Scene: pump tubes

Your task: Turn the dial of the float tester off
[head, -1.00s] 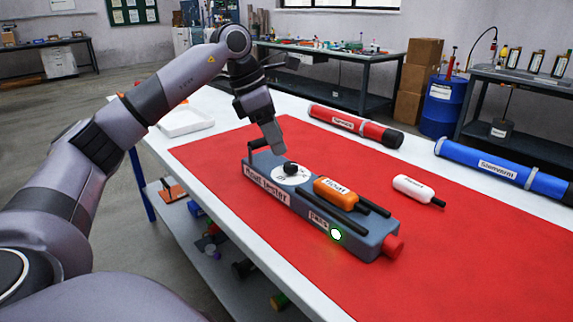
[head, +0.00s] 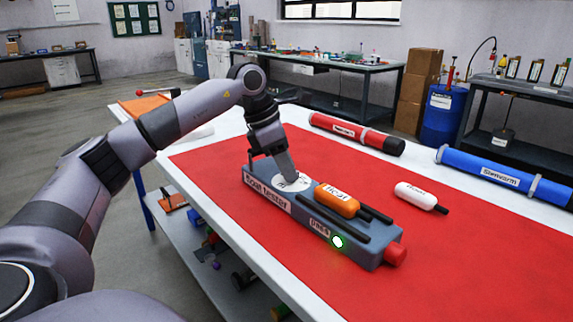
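The float tester (head: 268,205) is a blue-grey box on the red mat (head: 420,265). Its white round dial plate (head: 305,184) is near its left end; the black knob seen earlier is hidden behind my gripper. My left gripper (head: 291,181) points down over the dial, its fingertips at the knob's place. I cannot tell whether its fingers are open or shut on the knob. An orange float (head: 337,201) lies on the tester's black rails. The green lamp (head: 338,242) on the front is lit beside a label. My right gripper is not in view.
A red tube (head: 357,133) and a blue tube (head: 500,175) lie along the table's far side. A white float (head: 418,195) lies on the mat right of the tester. A red end cap (head: 397,254) sticks out of the tester's right end. The mat's front right is clear.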

